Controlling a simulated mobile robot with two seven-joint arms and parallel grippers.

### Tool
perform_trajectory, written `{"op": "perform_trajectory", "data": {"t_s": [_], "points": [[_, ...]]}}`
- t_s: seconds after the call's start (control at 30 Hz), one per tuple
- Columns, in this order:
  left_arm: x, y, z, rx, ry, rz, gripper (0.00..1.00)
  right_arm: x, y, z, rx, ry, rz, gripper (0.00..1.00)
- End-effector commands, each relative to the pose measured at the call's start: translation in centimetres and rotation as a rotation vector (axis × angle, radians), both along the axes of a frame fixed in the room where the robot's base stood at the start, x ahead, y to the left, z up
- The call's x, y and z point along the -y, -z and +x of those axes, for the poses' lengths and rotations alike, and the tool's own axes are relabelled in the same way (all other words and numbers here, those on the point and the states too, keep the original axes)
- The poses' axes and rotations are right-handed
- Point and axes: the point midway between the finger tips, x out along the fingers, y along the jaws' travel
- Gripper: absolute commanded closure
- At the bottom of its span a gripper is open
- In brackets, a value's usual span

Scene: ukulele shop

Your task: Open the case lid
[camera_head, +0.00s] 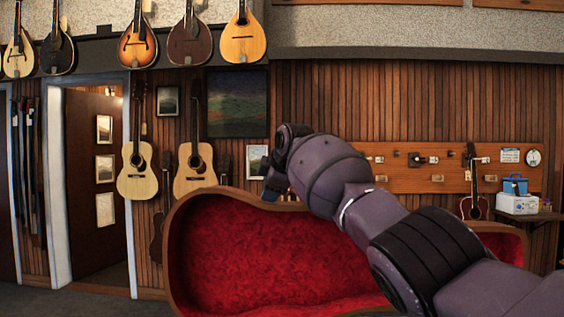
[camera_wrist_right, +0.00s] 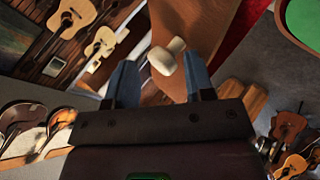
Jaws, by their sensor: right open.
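The case lid (camera_head: 270,255) stands raised in the head view, its red plush inside facing me and its brown rim along the top and left. My right arm reaches across it from the right. My right gripper (camera_head: 271,184) is at the lid's top rim, partly hidden behind my wrist. In the right wrist view, the open blue fingers (camera_wrist_right: 160,66) sit either side of a small cream fitting (camera_wrist_right: 163,60) by the lid's brown outer side (camera_wrist_right: 190,30). I cannot tell whether they touch. The case's lower part is not clearly visible. My left gripper is not in view.
A doorway (camera_head: 95,180) is at the left. A white box (camera_head: 517,203) with a blue container (camera_head: 515,186) stands at the right. Bare floor (camera_head: 60,302) shows at the lower left.

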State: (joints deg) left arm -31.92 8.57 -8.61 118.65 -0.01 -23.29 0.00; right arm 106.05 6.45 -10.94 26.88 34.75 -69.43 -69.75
Motion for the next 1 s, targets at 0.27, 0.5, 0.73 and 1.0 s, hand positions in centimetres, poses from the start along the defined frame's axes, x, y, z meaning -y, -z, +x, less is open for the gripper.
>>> {"op": "perform_trajectory", "data": {"t_s": [0.27, 0.5, 0.73, 1.0], "points": [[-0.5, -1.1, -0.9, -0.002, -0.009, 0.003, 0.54, 1.5, -2.3, -1.9, 0.004, 0.004, -0.002, 0.44], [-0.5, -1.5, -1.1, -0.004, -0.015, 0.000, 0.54, 2.6, -4.4, -3.7, 0.008, 0.003, -0.001, 0.44], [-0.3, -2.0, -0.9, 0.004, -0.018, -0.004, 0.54, 3.5, -6.1, -5.3, 0.011, 0.003, 0.000, 0.44], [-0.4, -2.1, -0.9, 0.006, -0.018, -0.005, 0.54, 4.0, -6.8, -6.1, 0.010, 0.004, 0.001, 0.44]]}}
